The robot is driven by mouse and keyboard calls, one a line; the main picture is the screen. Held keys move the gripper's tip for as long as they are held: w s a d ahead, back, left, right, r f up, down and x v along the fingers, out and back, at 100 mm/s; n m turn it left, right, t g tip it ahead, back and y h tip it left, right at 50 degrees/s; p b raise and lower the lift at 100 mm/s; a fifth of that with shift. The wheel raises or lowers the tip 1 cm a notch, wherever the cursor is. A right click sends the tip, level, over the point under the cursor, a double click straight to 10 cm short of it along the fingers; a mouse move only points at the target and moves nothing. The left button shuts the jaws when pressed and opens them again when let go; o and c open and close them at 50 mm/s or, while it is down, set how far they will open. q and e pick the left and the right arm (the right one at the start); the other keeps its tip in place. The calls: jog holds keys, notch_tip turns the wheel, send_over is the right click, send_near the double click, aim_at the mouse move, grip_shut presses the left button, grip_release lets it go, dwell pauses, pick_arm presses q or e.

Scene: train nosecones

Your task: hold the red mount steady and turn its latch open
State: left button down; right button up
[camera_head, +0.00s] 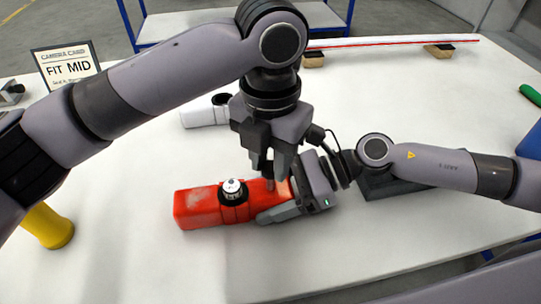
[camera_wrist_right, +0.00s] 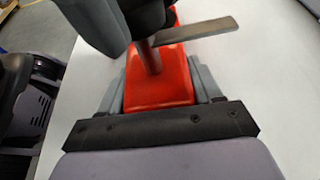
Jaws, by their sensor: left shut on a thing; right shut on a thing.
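The red mount (camera_head: 198,209) lies on the white table, with a black and white knob (camera_head: 233,190) on top. My right gripper (camera_head: 279,203) is shut on its right end, with one finger along the near side. In the right wrist view both fingers flank the red body (camera_wrist_right: 160,88). There the latch shows as a flat grey bar (camera_wrist_right: 198,33) beside a short upright post (camera_wrist_right: 151,57) on the mount. My left gripper (camera_head: 268,172) points down from above and is shut on the latch; its fingertips hide the exact contact.
A yellow cylinder (camera_head: 47,226) stands at the left. A sign reading FIT MID (camera_head: 67,66) and a white part (camera_head: 203,117) are behind. A dark block (camera_head: 390,187) lies right of the mount. The front right table is clear.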

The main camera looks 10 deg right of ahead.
aim_at(270, 167)
pick_arm(q)
jog(key=shift+m, duration=0.4)
jog(key=c, duration=0.8)
grip_release()
notch_tip(270, 167, up, 12)
jog(key=shift+r, duration=0.1)
pick_arm(e)
jog(key=o, duration=1.2)
jog(key=shift+o, duration=0.2)
